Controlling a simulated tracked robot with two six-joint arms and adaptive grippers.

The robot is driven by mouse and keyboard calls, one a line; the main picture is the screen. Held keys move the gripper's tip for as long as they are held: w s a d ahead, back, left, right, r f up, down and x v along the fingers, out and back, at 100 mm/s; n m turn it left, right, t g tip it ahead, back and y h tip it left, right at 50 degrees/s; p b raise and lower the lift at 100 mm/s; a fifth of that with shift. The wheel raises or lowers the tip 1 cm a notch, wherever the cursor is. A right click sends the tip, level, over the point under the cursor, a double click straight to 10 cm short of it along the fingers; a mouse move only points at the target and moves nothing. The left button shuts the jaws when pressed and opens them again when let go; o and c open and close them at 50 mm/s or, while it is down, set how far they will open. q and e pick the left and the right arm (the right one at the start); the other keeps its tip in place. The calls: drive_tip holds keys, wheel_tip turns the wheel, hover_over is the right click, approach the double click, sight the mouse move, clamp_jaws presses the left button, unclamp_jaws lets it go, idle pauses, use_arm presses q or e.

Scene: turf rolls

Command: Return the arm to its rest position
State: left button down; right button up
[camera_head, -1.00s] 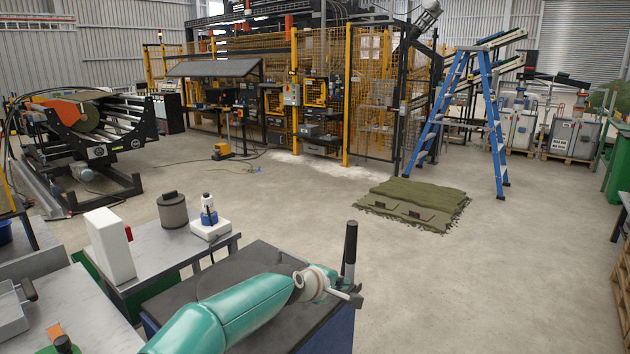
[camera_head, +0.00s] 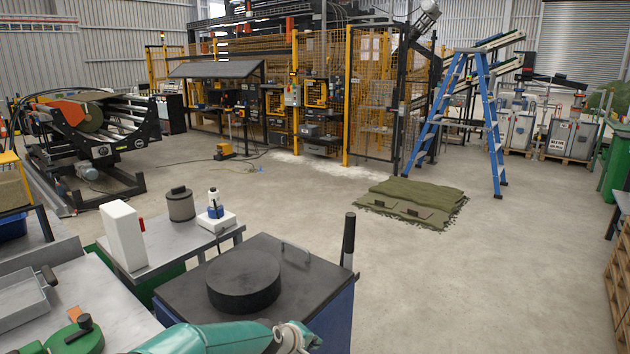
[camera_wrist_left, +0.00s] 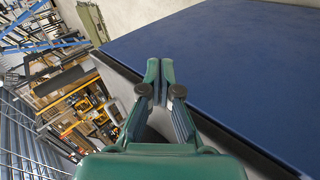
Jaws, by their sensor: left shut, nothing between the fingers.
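My left arm (camera_head: 215,338) is teal and shows low at the bottom of the head view, in front of the dark-topped blue cart. My right gripper is in neither view.
A black round disc (camera_head: 244,283) lies on the cart top (camera_head: 185,290), with a black upright post (camera_head: 348,240) at its right corner. A grey bench (camera_head: 150,228) stands behind. Green turf (camera_head: 412,202) lies near a blue ladder (camera_head: 490,120).

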use_arm(q)
drive_tip(key=s+a+f+m+g+y, duration=0.15)
drive_tip(key=s+a+f, duration=0.25)
drive_tip(key=s+f, duration=0.4)
drive_tip(key=s+a+f+m+g, duration=0.2)
drive_tip(key=s+a+f, duration=0.2)
drive_tip(key=s+f, duration=0.4)
drive_tip(key=s+a+f+m+g, duration=0.1)
drive_tip(key=s+a+f, duration=0.1)
drive_tip(key=s, duration=0.9)
drive_tip(key=s+a+f+m+g+p, duration=0.1)
drive_tip(key=s+f+m+g, duration=0.1)
drive_tip(key=s, duration=0.8)
drive_tip(key=shift+s+a, duration=0.4)
drive_tip(key=shift+f+g, duration=0.1)
drive_tip(key=shift+g, duration=0.15)
